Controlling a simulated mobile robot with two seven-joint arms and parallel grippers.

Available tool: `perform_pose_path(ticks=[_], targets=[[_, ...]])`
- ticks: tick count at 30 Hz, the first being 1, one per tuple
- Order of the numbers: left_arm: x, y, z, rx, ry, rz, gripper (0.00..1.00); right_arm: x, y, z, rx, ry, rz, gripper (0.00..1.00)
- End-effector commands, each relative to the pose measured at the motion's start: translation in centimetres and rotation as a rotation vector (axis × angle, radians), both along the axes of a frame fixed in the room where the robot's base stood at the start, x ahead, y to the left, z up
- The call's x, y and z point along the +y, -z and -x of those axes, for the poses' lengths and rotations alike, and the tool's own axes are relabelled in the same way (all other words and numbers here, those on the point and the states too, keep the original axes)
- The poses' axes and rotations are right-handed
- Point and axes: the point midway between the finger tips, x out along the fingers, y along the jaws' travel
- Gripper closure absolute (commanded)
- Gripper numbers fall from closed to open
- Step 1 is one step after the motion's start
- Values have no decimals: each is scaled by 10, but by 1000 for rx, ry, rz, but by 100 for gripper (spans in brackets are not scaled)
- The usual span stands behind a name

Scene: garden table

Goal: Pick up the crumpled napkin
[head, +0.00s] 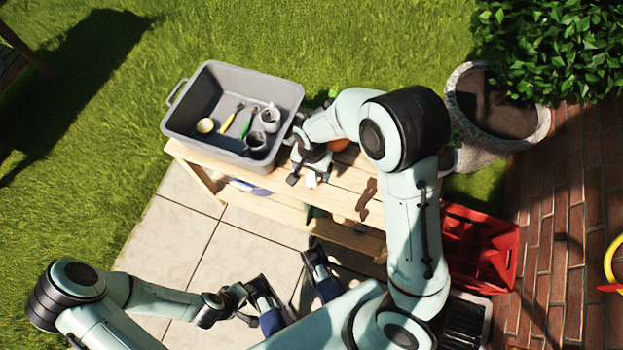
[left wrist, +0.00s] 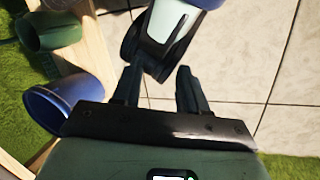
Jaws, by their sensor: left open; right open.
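A small white crumpled thing, likely the napkin (head: 311,180), lies near the front edge of the wooden table (head: 352,178). My right gripper (head: 310,182) is open and pointed down over it, with a finger to each side. I cannot tell whether the fingers touch it. My left gripper (head: 246,303) is low over the paving, away from the table. In the left wrist view it (left wrist: 158,82) is open, with nothing between its fingers.
A grey tub (head: 283,95) with cups and yellow- and green-handled tools stands on the table's left end. An orange-brown thing (head: 339,145) is partly hidden behind my right arm. A red crate (head: 490,255) is at the right. A blue pot (left wrist: 58,106) is near the left gripper.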

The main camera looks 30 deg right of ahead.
Motion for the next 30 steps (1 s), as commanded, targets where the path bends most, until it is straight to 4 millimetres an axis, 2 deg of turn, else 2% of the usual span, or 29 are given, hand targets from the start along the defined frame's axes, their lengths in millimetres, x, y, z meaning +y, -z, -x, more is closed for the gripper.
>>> perform_pose_path(ticks=[9,12,17,18,23,24,30], targets=[[11,21,-23,-62,-27,-30,57,-1,45,1,5,-1,0,18],[13,24,-28,-73,-31,-36,57,-1,51,0,1,-1,0,18],[13,22,-28,-75,-32,-35,57,-1,50,0,0,-1,0,18],[13,22,-28,-75,-32,-35,57,-1,50,0,0,-1,0,21],[13,22,-28,-74,-32,-35,57,-1,50,0,0,-1,0,73],[13,22,-27,-74,-32,-35,57,-1,50,0,0,-1,0,78],[13,22,-27,-73,-31,-35,57,-1,50,0,0,-1,0,80]])
